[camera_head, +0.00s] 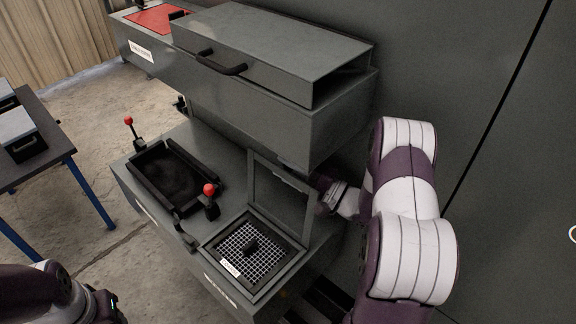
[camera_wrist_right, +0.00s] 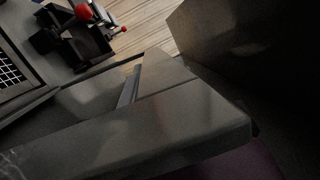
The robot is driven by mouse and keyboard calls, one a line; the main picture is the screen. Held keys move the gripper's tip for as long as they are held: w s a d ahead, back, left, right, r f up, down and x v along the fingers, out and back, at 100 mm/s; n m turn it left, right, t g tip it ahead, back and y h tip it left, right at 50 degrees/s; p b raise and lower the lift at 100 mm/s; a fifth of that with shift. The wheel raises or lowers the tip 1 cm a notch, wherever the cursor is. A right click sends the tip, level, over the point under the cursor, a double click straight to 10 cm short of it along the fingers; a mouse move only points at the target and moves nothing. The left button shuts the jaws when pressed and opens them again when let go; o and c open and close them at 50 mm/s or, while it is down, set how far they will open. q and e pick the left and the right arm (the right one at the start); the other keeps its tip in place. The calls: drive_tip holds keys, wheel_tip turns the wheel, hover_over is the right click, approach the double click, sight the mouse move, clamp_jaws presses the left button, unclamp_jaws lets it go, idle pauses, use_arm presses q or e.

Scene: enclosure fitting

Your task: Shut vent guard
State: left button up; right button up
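The vent guard is a grey open frame (camera_head: 252,184). It stands raised, roughly upright, at the back edge of the vent opening. Below it, the vent has a white-lined mesh grille (camera_head: 233,243) with a black knob in its middle; the grille shows at the left edge of the right wrist view (camera_wrist_right: 10,72). My right gripper (camera_head: 322,186) is at the right, behind side of the raised guard, partly hidden; I cannot tell whether it touches the guard or how its fingers stand. My left arm shows at the bottom left, its fingers not clear.
A black tray-like recess (camera_head: 175,175) and red-knobbed levers (camera_head: 210,190) lie left of the vent. A large grey hood with a handle (camera_head: 222,66) overhangs behind the guard. A table with boxes (camera_head: 45,165) stands at far left.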

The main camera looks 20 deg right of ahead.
drive_tip(key=shift+r, duration=0.15)
clamp_jaws()
drive_tip(key=shift+s+a+r+n+p, duration=0.15)
drive_tip(key=shift+a+r+n+p, duration=0.2)
drive_tip(key=shift+n+p, duration=0.1)
drive_tip(key=s+a+n+g+p, duration=0.1)
drive_tip(key=s+a+n+p, duration=0.1)
drive_tip(key=a+n, duration=0.1)
drive_tip(key=s+a+f+n+g+p, duration=0.1)
drive_tip(key=s+a+n+p, duration=0.1)
drive_tip(key=a+n, duration=0.2)
drive_tip(key=shift+a, duration=1.2)
drive_tip(key=shift+f, duration=0.1)
